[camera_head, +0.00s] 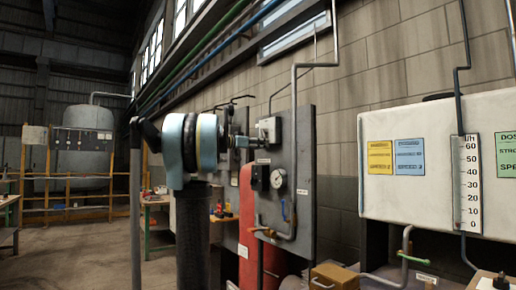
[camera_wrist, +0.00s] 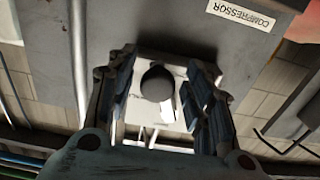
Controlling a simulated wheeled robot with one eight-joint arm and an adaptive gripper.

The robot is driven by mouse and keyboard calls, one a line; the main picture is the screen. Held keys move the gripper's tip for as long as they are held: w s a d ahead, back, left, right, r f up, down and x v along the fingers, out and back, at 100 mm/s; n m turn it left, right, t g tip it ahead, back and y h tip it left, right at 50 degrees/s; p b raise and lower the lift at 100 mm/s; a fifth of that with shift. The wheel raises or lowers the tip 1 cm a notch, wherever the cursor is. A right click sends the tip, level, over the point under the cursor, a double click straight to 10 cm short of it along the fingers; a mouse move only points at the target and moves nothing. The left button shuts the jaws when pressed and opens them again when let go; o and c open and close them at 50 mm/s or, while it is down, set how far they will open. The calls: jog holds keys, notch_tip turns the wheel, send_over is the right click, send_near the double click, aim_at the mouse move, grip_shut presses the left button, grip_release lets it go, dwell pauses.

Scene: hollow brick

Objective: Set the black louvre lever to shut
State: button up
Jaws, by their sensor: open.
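My gripper (camera_head: 240,142) is in front of the grey switch box (camera_head: 270,129) on the upright grey panel (camera_head: 303,150). In the wrist view my gripper (camera_wrist: 160,95) is open, with a finger on each side of a round black knob (camera_wrist: 157,83) on that pale box (camera_wrist: 185,72). The fingers look clear of the knob. A label reading COMPRESSOR (camera_wrist: 241,15) shows upside down beside the box. I cannot pick out a louvre lever for certain. Thin dark handles or rods (camera_head: 235,100) show behind my arm, partly hidden by it.
A pressure gauge (camera_head: 278,178), a black box (camera_head: 260,177) and a small blue lever (camera_head: 283,211) sit lower on the panel. A white tank (camera_head: 440,200) with a scale and a green-handled pipe (camera_head: 414,258) is at the right. Open floor (camera_head: 70,255) lies at the left.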

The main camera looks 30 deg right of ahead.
grip_shut()
